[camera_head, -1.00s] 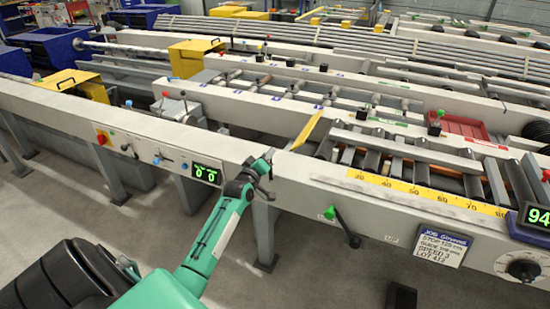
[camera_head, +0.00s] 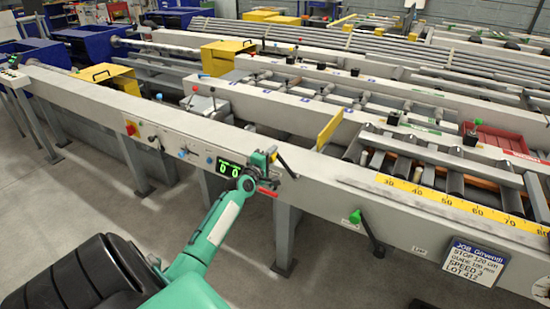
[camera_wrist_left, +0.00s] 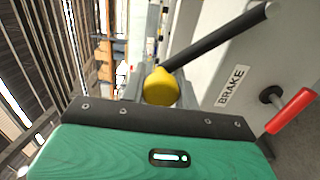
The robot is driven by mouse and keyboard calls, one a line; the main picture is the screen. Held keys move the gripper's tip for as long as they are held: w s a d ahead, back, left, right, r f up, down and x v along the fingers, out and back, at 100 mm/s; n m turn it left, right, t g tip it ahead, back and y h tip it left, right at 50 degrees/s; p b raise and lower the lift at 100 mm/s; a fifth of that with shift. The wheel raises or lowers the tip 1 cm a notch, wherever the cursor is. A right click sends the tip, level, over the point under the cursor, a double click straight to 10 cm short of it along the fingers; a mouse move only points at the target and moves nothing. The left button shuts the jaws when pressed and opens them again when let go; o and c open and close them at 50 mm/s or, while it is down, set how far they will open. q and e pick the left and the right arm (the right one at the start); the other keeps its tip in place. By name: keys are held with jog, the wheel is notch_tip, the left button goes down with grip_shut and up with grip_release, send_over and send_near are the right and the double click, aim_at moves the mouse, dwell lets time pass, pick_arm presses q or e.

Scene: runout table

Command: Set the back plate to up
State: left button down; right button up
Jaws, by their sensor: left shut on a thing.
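A yellow plate (camera_head: 328,132) stands up from the white table beside the rollers; I take it for the back plate. In the head view it looks broad and fairly steep. My left gripper (camera_head: 265,168) is at the front face of the table, beside a black lever (camera_head: 287,165). In the left wrist view the lever's black rod (camera_wrist_left: 215,42) ends in a yellow knob (camera_wrist_left: 160,87), and the gripper is shut on this knob. The knob's lower part is hidden by the gripper. My right gripper is not in view.
A red handle (camera_wrist_left: 292,110) by a BRAKE label (camera_wrist_left: 231,86) is close to the gripper. A green-knobbed lever (camera_head: 366,230) is farther right on the front face. A green-lit display (camera_head: 228,169) is left of the gripper. The floor in front is clear.

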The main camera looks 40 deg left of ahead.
pick_arm(q)
jog(key=shift+f, duration=0.2)
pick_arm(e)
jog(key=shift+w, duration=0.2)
pick_arm(q)
jog(key=c, duration=1.1)
grip_release()
jog(key=shift+s, duration=0.1)
jog(key=v, duration=1.3)
jog(key=shift+s, duration=0.3)
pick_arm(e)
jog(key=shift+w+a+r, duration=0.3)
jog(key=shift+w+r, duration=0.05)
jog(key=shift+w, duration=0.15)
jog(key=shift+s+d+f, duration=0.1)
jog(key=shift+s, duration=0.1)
